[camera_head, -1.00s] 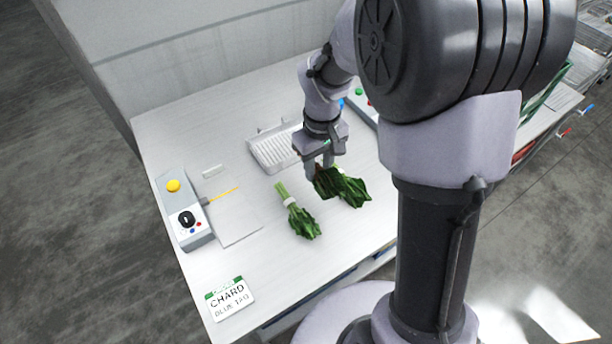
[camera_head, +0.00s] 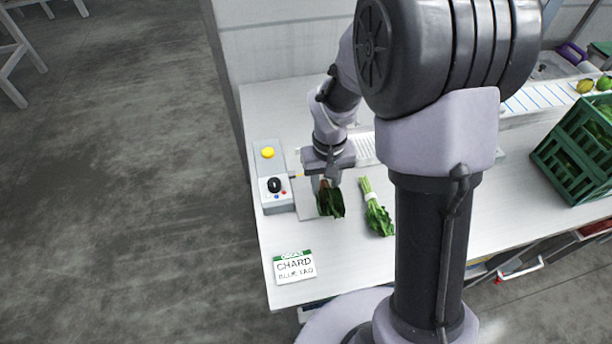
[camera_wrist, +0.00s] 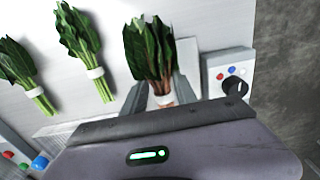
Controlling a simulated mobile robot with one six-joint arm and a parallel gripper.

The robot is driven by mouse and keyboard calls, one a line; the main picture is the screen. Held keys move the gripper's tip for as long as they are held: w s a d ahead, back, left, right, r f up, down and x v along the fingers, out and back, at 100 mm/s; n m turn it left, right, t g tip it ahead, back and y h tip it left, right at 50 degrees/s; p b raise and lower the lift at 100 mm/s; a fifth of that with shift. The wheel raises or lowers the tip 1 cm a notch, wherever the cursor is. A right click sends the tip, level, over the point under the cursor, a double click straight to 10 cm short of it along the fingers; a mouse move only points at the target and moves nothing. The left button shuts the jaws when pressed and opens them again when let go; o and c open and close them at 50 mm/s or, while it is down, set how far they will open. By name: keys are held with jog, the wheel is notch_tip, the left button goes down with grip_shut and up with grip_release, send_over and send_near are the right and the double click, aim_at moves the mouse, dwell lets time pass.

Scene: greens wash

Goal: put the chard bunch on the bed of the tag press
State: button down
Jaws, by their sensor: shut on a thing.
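My gripper (camera_head: 324,181) is shut on the chard bunch (camera_head: 330,203), a dark green leafy bunch with reddish stems. In the wrist view the held chard bunch (camera_wrist: 149,50) has a white band, and its stems are between the fingers (camera_wrist: 162,97). The tag press (camera_head: 274,190) is a grey box with a yellow button, a black dial and small coloured lights. Its flat grey bed (camera_head: 306,207) extends to the right of the box. The bunch is over the bed's right part; I cannot tell whether it touches. The press's dial end also shows in the wrist view (camera_wrist: 229,72).
A lighter-stemmed green bunch (camera_head: 376,209) lies on the white table right of the held one. The wrist view shows two loose bunches, one (camera_wrist: 82,42) nearer and one (camera_wrist: 24,72) farther left. A chard sign (camera_head: 294,267) lies in front. A green crate (camera_head: 578,150) stands right.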

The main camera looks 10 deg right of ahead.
jog(key=w, duration=0.4)
jog(key=w+a+b, duration=0.1)
jog(key=w, duration=0.2)
jog(key=shift+f, duration=0.4)
notch_tip(320, 180, down, 4)
jog(key=shift+w+r+b, duration=0.15)
jog(key=shift+b, duration=0.8)
jog(key=shift+r, duration=0.15)
jog(key=c, duration=1)
grip_release()
jog(key=shift+o, duration=0.2)
